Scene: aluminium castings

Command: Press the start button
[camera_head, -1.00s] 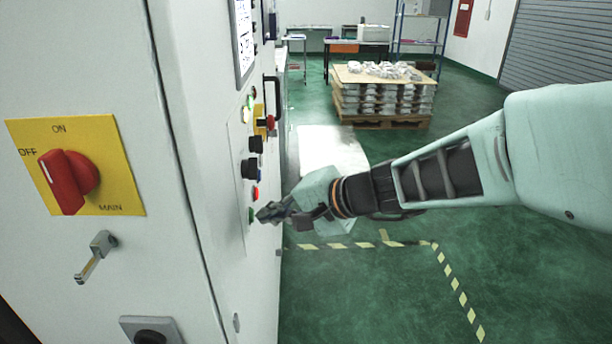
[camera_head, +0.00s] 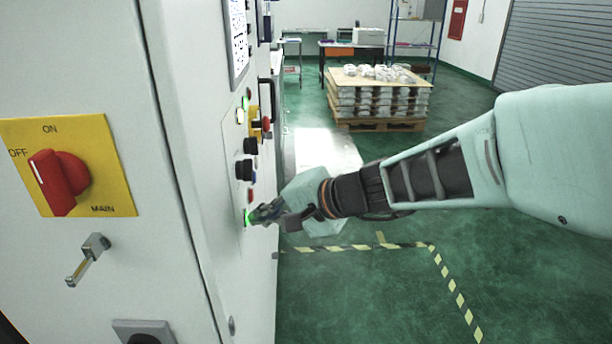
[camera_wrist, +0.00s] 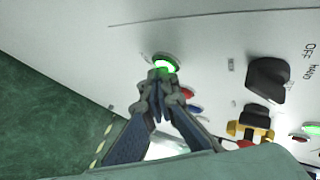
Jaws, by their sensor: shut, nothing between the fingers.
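The green start button (camera_wrist: 166,62) glows bright green on the white control panel in the wrist view. In the head view its green edge (camera_head: 248,216) shows low on the panel, partly hidden by my fingertips. My gripper (camera_head: 259,214) is shut and empty, with its tips at the button. In the wrist view the fingertips of my gripper (camera_wrist: 160,75) overlap the button's lower edge and seem to touch it; how far it is pushed in cannot be told.
A red button (camera_wrist: 187,93) sits close beside the green one. Black selector knobs (camera_head: 244,169) and a yellow-backed red switch (camera_head: 265,124) stick out higher up. The red main switch (camera_head: 58,180) is on the cabinet's near face. A loaded pallet (camera_head: 381,124) stands behind on open floor.

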